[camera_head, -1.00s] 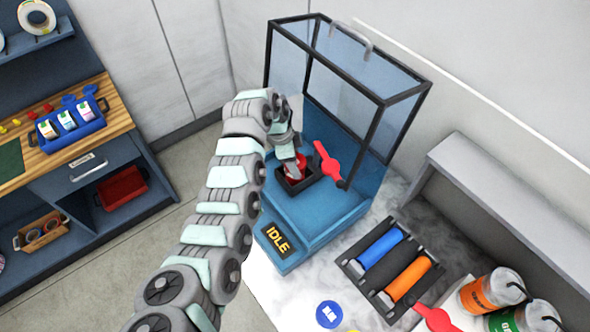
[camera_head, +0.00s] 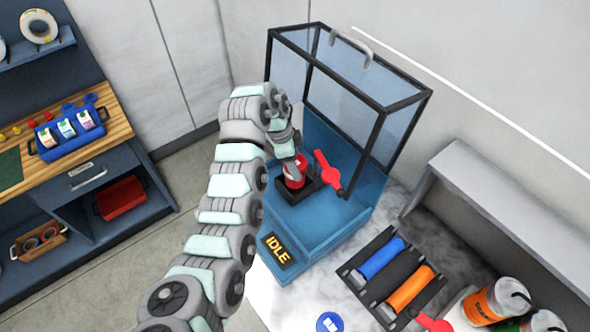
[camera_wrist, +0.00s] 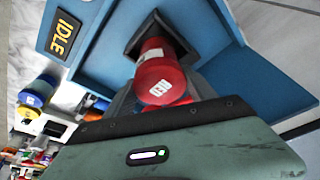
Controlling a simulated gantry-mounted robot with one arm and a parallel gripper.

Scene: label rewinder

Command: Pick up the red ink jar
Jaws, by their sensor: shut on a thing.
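The red ink jar (camera_head: 294,175) stands at the black square holder (camera_head: 299,194) on the blue machine's deck. Its lid reads "RED" in the wrist view (camera_wrist: 160,84). My gripper (camera_head: 298,162) reaches down over the deck and is shut on the jar. The fingers are mostly hidden behind the wrist body in the wrist view. The jar's lower end is at the holder; I cannot tell if it is clear of it.
A red lever (camera_head: 327,171) is close beside the jar. The clear hood (camera_head: 345,75) with a black frame stands above and behind. An IDLE sign (camera_head: 277,251) is on the machine's front. Blue (camera_head: 381,258) and orange (camera_head: 410,288) rollers sit to the right.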

